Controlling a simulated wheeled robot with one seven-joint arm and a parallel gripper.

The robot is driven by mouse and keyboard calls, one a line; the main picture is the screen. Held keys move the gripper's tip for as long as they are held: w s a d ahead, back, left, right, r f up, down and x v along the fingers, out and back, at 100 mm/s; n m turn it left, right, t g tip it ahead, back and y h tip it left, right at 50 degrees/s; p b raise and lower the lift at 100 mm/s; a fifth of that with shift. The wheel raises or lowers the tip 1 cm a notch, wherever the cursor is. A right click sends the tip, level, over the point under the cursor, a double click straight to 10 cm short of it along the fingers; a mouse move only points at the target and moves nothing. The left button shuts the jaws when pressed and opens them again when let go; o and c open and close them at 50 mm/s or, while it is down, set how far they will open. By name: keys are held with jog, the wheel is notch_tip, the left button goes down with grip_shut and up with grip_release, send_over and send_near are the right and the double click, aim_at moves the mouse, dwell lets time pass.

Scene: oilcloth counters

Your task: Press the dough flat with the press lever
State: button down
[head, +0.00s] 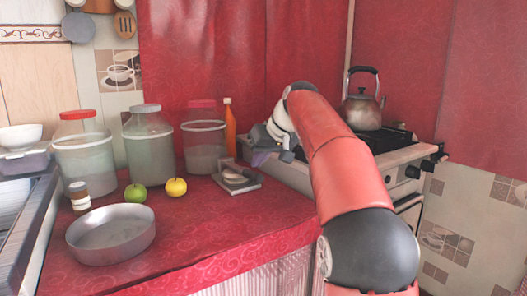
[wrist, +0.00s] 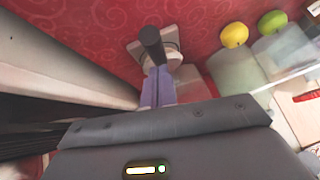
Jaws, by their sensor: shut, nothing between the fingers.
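The press (head: 242,187) is a small flat grey base on the red counter, left of the stove; it also shows in the wrist view (wrist: 133,47). Its dark lever (wrist: 152,38) points up toward the wrist camera, with a round dark end. A pale lump, seemingly the dough (wrist: 174,58), shows on the base beside the lever, partly hidden. My gripper (head: 261,158) is just right of the press and above it. In the wrist view its purple fingers (wrist: 157,88) are together and empty, close to the lever; I cannot tell whether they touch it.
The stove (head: 295,172) with a kettle (head: 361,112) stands to the right, close to my gripper. Large jars (head: 150,145) and an orange bottle (head: 230,130) stand behind. A green apple (head: 135,193), a yellow apple (head: 176,187) and a round pan (head: 111,235) are left. The front counter is clear.

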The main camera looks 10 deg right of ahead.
jog(key=shift+s+f, duration=0.1)
jog(key=shift+f, duration=0.3)
